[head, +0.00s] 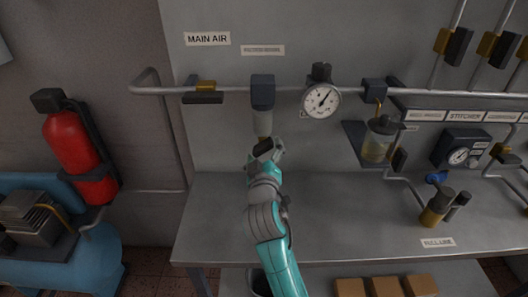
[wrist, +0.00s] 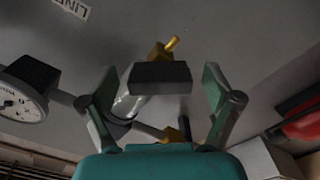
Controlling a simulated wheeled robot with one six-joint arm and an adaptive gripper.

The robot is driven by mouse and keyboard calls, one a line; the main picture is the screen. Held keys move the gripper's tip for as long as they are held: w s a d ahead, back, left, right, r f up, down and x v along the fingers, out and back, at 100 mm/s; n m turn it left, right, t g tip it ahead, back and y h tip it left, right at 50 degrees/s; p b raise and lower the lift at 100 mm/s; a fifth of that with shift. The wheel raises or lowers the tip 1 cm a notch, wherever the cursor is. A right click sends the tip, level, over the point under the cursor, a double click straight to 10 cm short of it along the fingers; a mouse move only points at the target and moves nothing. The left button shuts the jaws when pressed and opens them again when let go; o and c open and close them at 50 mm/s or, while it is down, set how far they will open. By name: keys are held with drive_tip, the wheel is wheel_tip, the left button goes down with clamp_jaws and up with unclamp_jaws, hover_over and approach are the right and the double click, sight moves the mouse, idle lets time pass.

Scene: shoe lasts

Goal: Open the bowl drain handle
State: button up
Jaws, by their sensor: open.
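The filter bowl (head: 263,122) hangs under a dark block (head: 262,90) on the pipe, left of the gauge. Its dark drain handle (wrist: 160,78) appears in the wrist view between my fingers, with a brass fitting (wrist: 163,50) beside it. The pale bowl (wrist: 127,106) is partly hidden behind the handle. In the head view my gripper (head: 264,150) is just below the bowl and covers most of the drain. My gripper (wrist: 160,90) is open, one finger on each side of the handle, with visible gaps. I see no contact.
The pressure gauge (head: 321,101) is right of the bowl. The main air valve (head: 205,90) is to the left. A lubricator bowl (head: 378,143) hangs further right. The bench top (head: 215,215) below is clear near my arm. A red extinguisher (head: 76,147) is at far left.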

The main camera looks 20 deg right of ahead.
drive_tip(key=shift+c, duration=0.2)
drive_tip(key=c, duration=1.1)
drive_tip(key=n, duration=0.5)
drive_tip(key=shift+n, duration=0.3)
drive_tip(key=shift+r+n, duration=0.15)
drive_tip(key=shift+n, duration=2.15)
drive_tip(key=o, duration=1.1)
